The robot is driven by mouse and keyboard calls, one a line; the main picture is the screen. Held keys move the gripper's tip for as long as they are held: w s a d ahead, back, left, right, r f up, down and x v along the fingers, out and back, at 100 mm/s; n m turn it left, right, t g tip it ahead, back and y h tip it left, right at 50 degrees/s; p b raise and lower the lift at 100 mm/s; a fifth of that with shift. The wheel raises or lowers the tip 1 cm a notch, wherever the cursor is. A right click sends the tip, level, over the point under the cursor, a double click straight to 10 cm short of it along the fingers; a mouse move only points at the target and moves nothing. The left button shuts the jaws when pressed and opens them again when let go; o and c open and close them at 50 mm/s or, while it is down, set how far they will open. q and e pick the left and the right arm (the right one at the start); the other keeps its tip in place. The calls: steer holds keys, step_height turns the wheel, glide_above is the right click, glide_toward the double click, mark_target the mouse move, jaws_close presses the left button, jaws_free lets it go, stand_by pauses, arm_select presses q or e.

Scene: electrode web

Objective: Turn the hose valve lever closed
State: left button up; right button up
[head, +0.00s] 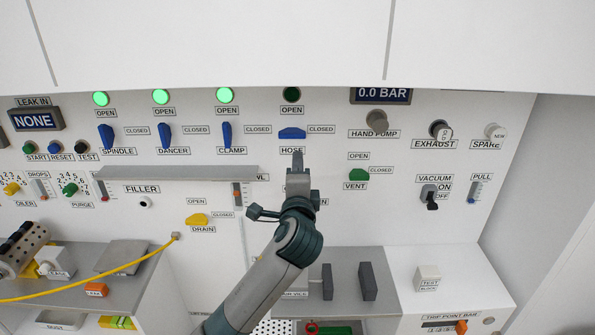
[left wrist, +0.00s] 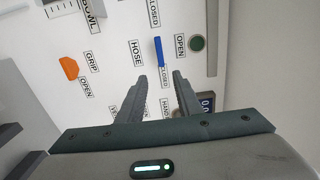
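The blue hose valve lever (head: 292,133) lies horizontal on the white panel, between its HOSE plate below and the CLOSED plate at right. The lamp (head: 291,94) above it is dark. In the left wrist view the lever (left wrist: 158,50) shows as a thin blue bar with its end at the CLOSED plate (left wrist: 165,77). My left gripper (head: 298,157) is just below the lever in the head view. In the left wrist view its fingers (left wrist: 160,74) are apart, with the lever ahead of the gap and nothing between them. My right gripper is not in view.
A green vent lever (head: 357,175) is at right. A grey shelf (head: 175,173) juts out at left. An orange grip lever (left wrist: 69,68) shows in the wrist view.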

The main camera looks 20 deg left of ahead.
arm_select(q)
steer(key=s+a+f+n+g+h, duration=0.1)
steer(key=s+f+n+g, duration=0.2)
steer(key=s+f, duration=0.7)
steer(key=s+a+f+n+g+h, duration=0.2)
steer(key=s+f+n+g, duration=0.3)
steer(key=f, duration=0.9)
steer(key=s+f+n+g+h, duration=0.1)
steer(key=s+f+n+g, duration=0.2)
steer(key=s+f, duration=0.85)
steer(key=s+f+n+g+h, duration=0.1)
steer(key=s+f+n+g, duration=0.15)
steer(key=s, duration=1.75)
step_height(320, 180, down, 34)
steer(key=s+g+b, duration=0.2)
steer(key=b, duration=0.3)
steer(key=s+a+f+b, duration=0.3)
steer(key=s+f, duration=1.4)
steer(key=f, duration=0.2)
steer(key=shift+s+a+f+m+g, duration=0.15)
steer(key=shift+s+f+m+g, duration=0.1)
steer(key=shift+m+g, duration=0.2)
